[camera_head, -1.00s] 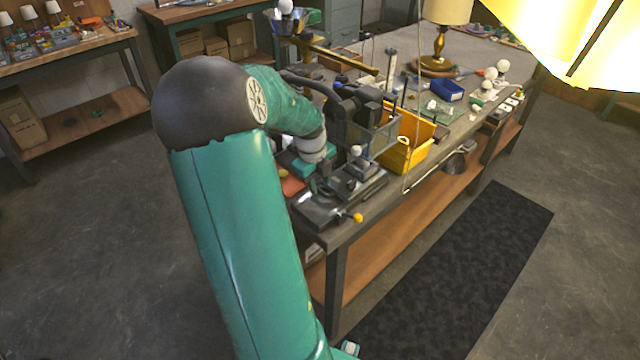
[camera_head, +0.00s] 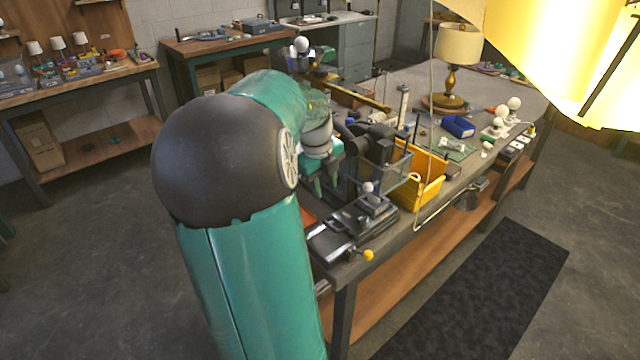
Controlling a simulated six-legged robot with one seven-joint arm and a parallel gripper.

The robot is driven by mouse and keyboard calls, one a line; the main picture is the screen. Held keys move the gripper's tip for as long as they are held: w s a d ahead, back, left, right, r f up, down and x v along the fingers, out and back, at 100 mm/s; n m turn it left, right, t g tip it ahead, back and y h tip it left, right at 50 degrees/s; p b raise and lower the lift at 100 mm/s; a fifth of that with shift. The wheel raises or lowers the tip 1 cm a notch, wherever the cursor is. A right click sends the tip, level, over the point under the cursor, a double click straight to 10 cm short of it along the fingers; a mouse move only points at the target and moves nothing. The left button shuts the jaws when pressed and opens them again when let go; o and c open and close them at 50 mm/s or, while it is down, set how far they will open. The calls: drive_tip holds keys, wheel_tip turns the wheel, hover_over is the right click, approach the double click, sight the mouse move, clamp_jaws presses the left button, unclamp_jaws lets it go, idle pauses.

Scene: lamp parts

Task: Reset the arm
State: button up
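My gripper (camera_head: 324,184) is at the end of my teal arm, above the near left corner of the workbench (camera_head: 405,240). Its teal fingers point down, and the arm and the dark gear beside them partly hide them. I see nothing held between them, but the gap is too small to judge. Below and right of it is a dark fixture (camera_head: 350,226) with a small white bulb (camera_head: 368,187) on top and a yellow knob (camera_head: 368,255).
A large lit shade (camera_head: 560,50) fills the upper right. A dark mat (camera_head: 490,290) lies on open floor.

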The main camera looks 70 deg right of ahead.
idle(0.3)
drive_tip(key=w+a+r+n+t+y, duration=0.1)
drive_tip(key=w+a+r+n+t, duration=0.1)
drive_tip(key=w+a+n, duration=0.65)
drive_tip(key=w+a+r+n+t, duration=0.2)
drive_tip(key=w+a+n, duration=0.4)
drive_tip(key=a+n, duration=0.55)
drive_tip(key=s+a+r+n+t, duration=0.1)
drive_tip(key=s+a+n, duration=0.1)
drive_tip(key=a+n, duration=0.8)
drive_tip(key=s+a+r+n+t, duration=0.1)
drive_tip(key=s+a+n, duration=0.1)
drive_tip(key=a+n, duration=0.9)
drive_tip(key=a, duration=0.6)
drive_tip(key=shift+s+a+n+t+y, duration=0.15)
drive_tip(key=shift+a+n+t+y, duration=0.15)
drive_tip(key=shift+a+y, duration=0.1)
drive_tip(key=shift+d, duration=0.15)
